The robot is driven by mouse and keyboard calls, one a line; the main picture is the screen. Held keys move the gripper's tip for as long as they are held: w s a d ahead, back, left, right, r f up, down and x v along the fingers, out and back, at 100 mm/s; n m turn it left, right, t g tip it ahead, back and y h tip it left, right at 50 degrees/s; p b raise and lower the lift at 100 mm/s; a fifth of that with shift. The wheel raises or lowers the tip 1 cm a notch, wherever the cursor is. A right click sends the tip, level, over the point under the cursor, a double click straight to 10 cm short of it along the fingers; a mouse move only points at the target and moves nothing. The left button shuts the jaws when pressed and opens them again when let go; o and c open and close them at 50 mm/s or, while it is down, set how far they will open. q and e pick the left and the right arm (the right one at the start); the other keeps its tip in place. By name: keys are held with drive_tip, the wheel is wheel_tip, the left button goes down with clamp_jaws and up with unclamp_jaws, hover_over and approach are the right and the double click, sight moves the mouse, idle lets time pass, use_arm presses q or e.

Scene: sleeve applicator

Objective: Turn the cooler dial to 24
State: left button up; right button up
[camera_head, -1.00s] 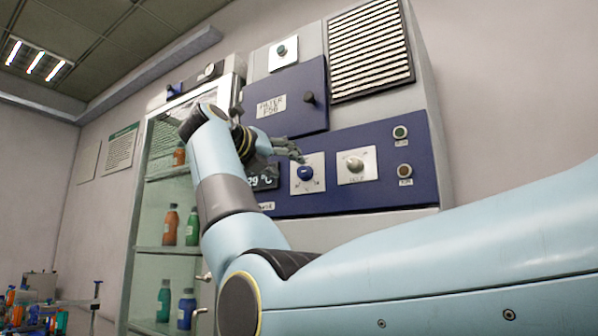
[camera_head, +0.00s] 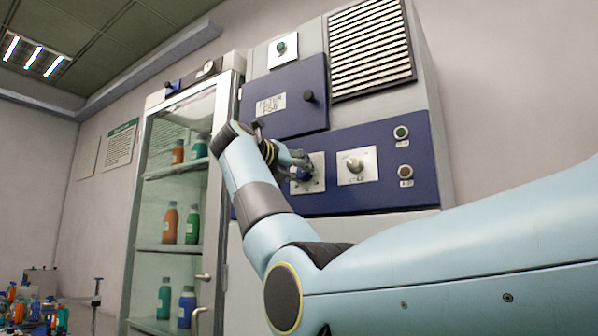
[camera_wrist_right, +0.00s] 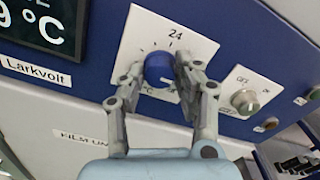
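The cooler dial is a blue round knob (camera_wrist_right: 159,70) on a white plate (camera_wrist_right: 143,32) marked 24 at its upper right, in the right wrist view. My right gripper (camera_wrist_right: 161,72) has its two fingers on either side of the knob. The right finger lies against or very near the knob's edge; a small gap shows at the left finger. In the head view, my right gripper (camera_head: 297,168) covers much of the knob, and the plate (camera_head: 317,177) shows beside it. I cannot tell the knob's exact setting. My left gripper is not in view.
A dark display (camera_wrist_right: 45,22) showing "9 °C", partly cut off, is left of the dial. A silver knob (camera_wrist_right: 244,101) on another plate is to its right. A glass-door cabinet (camera_head: 140,215) with bottles stands left. A dark knob (camera_head: 309,96) juts from the filter panel above.

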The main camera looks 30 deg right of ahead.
clamp_jaws()
drive_tip(key=shift+r+n+p, duration=0.1)
drive_tip(key=shift+n+p, duration=0.8)
drive_tip(key=shift+p, duration=0.1)
drive_tip(key=n+p, duration=1.2)
drive_tip(key=p, duration=0.2)
drive_tip(key=shift+n+p, duration=0.75)
drive_tip(key=shift+n, duration=0.25)
drive_tip(key=shift+f+n+p, duration=0.2)
drive_tip(key=shift+n+p, duration=0.1)
drive_tip(key=shift+n, duration=0.7)
